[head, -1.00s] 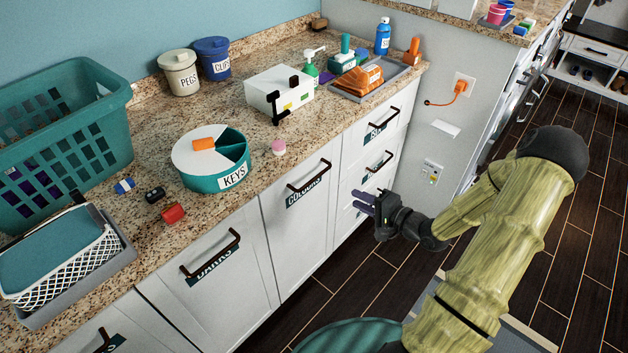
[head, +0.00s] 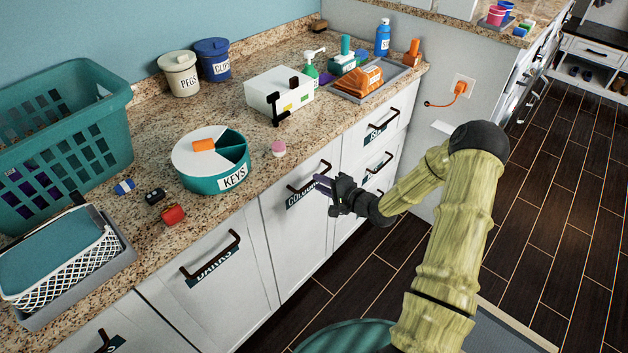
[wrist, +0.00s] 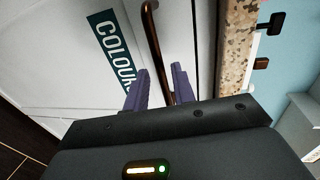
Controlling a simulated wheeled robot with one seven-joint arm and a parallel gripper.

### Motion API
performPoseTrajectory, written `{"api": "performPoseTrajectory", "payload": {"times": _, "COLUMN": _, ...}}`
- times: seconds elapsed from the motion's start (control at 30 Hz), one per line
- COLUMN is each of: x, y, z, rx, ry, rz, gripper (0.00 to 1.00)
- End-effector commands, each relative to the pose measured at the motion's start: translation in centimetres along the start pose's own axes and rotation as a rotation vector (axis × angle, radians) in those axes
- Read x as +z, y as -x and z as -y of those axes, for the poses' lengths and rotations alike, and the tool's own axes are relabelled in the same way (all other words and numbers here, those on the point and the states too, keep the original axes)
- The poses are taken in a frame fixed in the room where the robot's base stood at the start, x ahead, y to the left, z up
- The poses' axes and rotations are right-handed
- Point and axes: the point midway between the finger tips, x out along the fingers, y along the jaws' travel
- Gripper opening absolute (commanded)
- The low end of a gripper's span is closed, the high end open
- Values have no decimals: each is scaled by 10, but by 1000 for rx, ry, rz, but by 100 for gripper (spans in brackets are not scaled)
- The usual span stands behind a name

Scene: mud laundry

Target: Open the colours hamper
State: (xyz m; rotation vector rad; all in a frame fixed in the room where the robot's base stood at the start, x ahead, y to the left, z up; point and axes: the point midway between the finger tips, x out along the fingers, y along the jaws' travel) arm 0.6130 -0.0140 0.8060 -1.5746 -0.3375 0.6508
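The colours hamper (head: 298,235) is a white front panel under the counter, closed flush with its neighbours. Its dark bronze bar handle (head: 296,189) is near its top edge, with a teal COLOURS label partly covered by my gripper. The COLOURS label (wrist: 112,48) shows beside the handle.
The darks hamper (head: 215,290) is to the left, and a stack of drawers (head: 376,160) is to the right; both are closed. The granite counter (head: 262,195) above holds a keys tub (head: 213,182) and a white box (head: 262,90). The dark floor in front is open.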

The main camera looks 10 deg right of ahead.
Motion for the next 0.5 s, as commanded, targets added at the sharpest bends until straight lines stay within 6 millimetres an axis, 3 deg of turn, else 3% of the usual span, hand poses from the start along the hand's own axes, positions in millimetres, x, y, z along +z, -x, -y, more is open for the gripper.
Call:
{"api": "performPoseTrajectory", "payload": {"times": 0.2, "x": 1, "y": -29, "z": 0, "rx": -1, "ry": -1, "rz": 2, "gripper": 26}}
{"api": "performPoseTrajectory", "payload": {"times": 0.5, "x": 0, "y": -34, "z": 0, "rx": -1, "ry": 0, "rz": 1, "gripper": 26}}
